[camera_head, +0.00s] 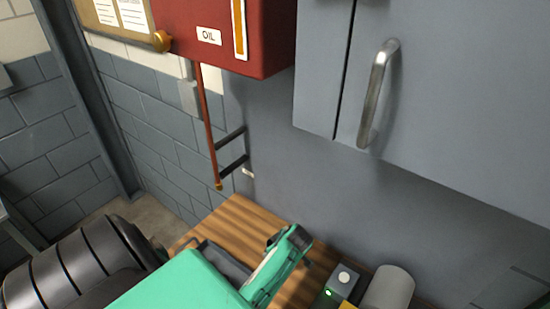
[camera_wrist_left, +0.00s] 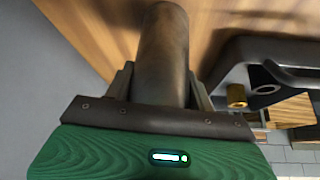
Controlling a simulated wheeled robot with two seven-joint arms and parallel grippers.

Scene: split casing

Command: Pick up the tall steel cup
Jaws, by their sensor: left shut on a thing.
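The tall steel cup (camera_wrist_left: 164,42) shows in the left wrist view as a dark, smooth cylinder, between the two fingers of my left gripper (camera_wrist_left: 161,85). The gripper is shut on it. The cup's near end is hidden behind the gripper's dark front edge. Wooden board lies behind the cup, and I cannot tell whether the cup touches it. In the head view the green arm housing comes in from the lower left, and I cannot make out the held cup there. My right gripper is not in view.
A grey cylinder (camera_head: 390,289) stands beside a small box (camera_head: 342,279) with a green light on the wooden tabletop (camera_head: 233,222). A black bracket-like part (camera_wrist_left: 262,52) and a brass fitting (camera_wrist_left: 237,95) are close right of the cup. A grey cabinet (camera_head: 450,100) overhangs the back.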

